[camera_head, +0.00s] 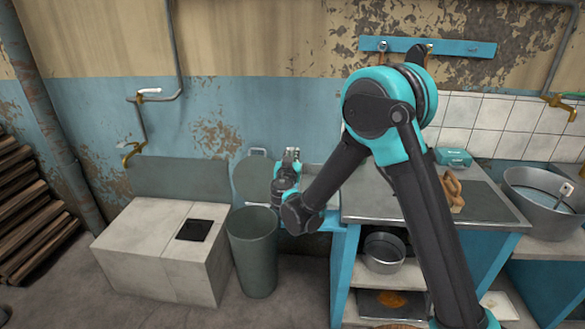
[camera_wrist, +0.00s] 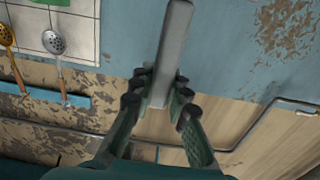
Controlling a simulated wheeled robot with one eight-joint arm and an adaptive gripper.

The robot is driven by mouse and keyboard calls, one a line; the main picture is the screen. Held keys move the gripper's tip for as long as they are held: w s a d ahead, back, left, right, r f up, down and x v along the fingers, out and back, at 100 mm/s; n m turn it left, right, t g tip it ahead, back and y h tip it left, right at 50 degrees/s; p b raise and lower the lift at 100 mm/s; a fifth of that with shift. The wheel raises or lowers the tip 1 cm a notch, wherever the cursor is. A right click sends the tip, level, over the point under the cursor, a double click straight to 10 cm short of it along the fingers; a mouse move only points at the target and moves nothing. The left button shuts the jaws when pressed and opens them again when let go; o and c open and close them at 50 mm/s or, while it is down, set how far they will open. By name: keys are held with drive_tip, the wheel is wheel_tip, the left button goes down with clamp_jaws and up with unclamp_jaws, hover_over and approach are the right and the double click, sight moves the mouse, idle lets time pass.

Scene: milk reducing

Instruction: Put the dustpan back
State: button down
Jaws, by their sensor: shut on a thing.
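My gripper (camera_wrist: 163,88) is shut on a long, flat grey bar (camera_wrist: 172,40), which looks like the dustpan's handle. In the head view, my gripper (camera_head: 291,156) is small and points up, in front of the wall between the bin and the counter. What it holds is hard to make out there. I cannot clearly tell the dustpan's pan in either view.
A grey-green bin (camera_head: 253,255) stands below my gripper. A rounded grey-green panel (camera_head: 250,180) is behind it. A pale block bench (camera_head: 160,250) is at left. A blue utensil rack (camera_head: 455,47) hangs above.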

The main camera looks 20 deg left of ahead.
drive_tip(key=shift+f, duration=2.75)
drive_tip(key=c, duration=1.5)
unclamp_jaws()
drive_tip(key=shift+o, duration=0.2)
drive_tip(key=v, duration=1.2)
